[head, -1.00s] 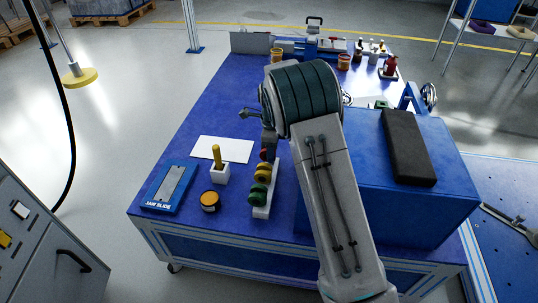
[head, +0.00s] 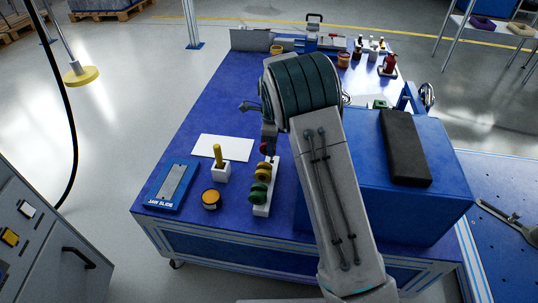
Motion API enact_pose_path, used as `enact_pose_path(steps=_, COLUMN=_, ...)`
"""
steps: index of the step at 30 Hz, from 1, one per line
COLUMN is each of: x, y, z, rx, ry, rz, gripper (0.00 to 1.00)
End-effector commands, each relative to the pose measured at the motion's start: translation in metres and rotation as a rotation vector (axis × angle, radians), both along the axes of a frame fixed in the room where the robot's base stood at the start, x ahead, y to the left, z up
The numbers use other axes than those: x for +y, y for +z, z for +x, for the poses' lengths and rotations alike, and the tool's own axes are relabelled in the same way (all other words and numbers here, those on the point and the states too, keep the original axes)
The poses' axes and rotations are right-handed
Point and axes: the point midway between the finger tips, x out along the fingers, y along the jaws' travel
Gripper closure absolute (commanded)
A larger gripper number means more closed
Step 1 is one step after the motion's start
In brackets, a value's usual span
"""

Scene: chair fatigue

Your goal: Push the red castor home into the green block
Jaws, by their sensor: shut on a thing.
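The red castor (head: 263,148) is at the far end of a white rack (head: 273,176), partly hidden by my gripper. My gripper (head: 268,150) points down there and is shut on the red castor; its fingers are small and partly hidden. Yellow and green castors (head: 261,180) sit along the rack on the near side of it. A small green block (head: 380,104) shows at the right, beyond my arm, by the blue stand. It is too small to tell its opening.
A white block with a yellow handle (head: 218,155), an orange-topped jar (head: 211,198), a blue jaw slide plate (head: 172,185) and a white sheet (head: 222,147) lie to the left. A large blue box (head: 430,205) with a black pad (head: 405,148) stands at the right.

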Motion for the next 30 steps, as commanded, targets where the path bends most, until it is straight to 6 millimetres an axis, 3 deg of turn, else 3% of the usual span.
enact_pose_path(steps=16, x=0.000, y=0.040, z=0.000, rx=-0.001, ry=0.000, rz=0.000, gripper=0.77)
enact_pose_path(steps=30, x=0.000, y=0.048, z=0.000, rx=-0.001, ry=0.000, rz=0.000, gripper=0.77)
